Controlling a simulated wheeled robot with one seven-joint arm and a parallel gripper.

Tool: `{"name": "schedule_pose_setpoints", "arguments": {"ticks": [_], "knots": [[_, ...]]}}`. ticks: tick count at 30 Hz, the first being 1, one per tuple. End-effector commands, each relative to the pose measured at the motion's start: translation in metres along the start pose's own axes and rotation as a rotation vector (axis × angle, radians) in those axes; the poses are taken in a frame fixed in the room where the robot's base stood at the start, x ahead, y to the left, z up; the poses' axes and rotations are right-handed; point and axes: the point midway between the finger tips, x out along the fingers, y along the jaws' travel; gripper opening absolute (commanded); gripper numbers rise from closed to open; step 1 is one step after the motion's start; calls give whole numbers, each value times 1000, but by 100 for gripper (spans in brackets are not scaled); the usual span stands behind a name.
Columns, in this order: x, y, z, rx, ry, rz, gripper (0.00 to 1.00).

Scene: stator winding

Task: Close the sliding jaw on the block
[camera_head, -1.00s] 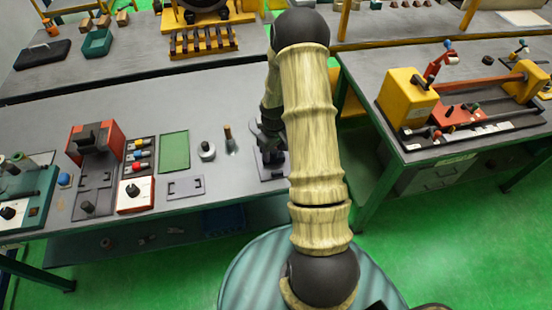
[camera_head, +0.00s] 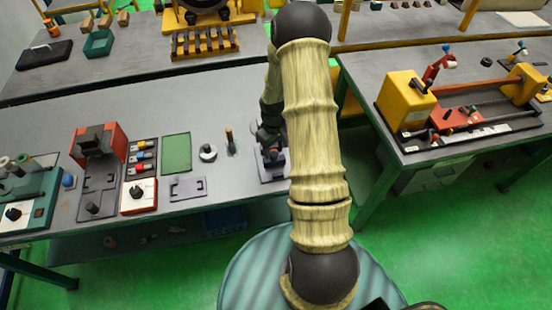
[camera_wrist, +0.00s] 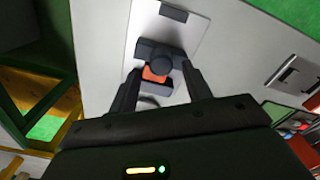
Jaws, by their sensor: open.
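In the wrist view, a small orange block (camera_wrist: 156,74) sits among the dark parts of a clamp on a light grey plate (camera_wrist: 196,28). A dark rounded jaw part (camera_wrist: 160,52) is right beside the block, on its upper side. The block is partly covered, and I cannot tell whether the jaw touches it. My gripper (camera_wrist: 160,74) is open, one finger on each side of the dark jaw part and block. In the head view, the clamp's plate (camera_head: 266,176) lies near the bench's front edge. My gripper (camera_head: 268,134) is over it, partly hidden by my arm.
Left of the clamp stand a thin upright peg (camera_head: 229,138), a round grey part (camera_head: 208,152), a green pad (camera_head: 177,153) and a red machine (camera_head: 104,142). A separate bench to the right carries a yellow machine (camera_head: 406,100).

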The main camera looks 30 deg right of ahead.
Motion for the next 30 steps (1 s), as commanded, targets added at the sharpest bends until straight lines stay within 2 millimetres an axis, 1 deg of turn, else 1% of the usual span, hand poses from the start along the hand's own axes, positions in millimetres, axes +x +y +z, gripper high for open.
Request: {"name": "schedule_pose_setpoints", "arguments": {"ticks": [1, 9, 26, 29, 30], "knots": [[-6, 0, 0, 0, 1, 0, 49], [-23, 0, 0, 0, 1, 0, 49], [-23, 0, -1, 0, 2, 1, 49], [-28, -3, -1, 1, 4, 4, 49], [-32, -5, -1, 3, 7, 7, 49]]}}
